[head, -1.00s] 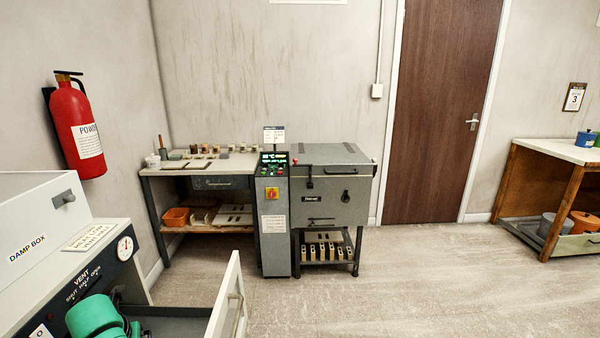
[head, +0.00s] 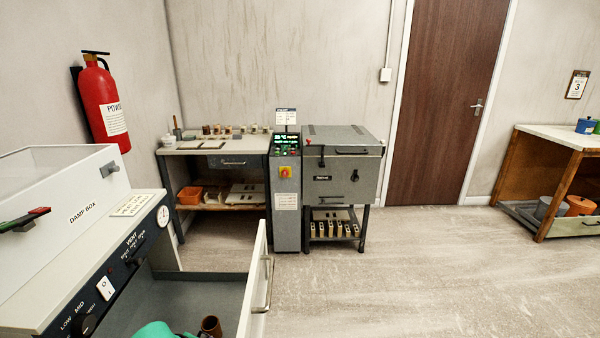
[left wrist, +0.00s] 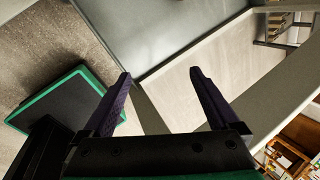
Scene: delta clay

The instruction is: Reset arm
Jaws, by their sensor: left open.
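My left gripper (left wrist: 160,73) is open and empty in the left wrist view, with its two dark fingers spread apart. Beyond the fingers are a grey surface and a pale panel; I cannot tell how far they are. The left gripper's fingers do not show in the head view. A teal rounded part at the bottom edge of the head view looks like part of my arm, over the open drawer. My right gripper is not in view.
The damp box (head: 70,250) stands at left, its drawer (head: 253,290) pulled open. A brown cup (head: 210,326) is in the drawer. A workbench (head: 215,146) and a grey kiln (head: 340,180) stand at the back. A table (head: 560,138) stands at right. The middle floor is clear.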

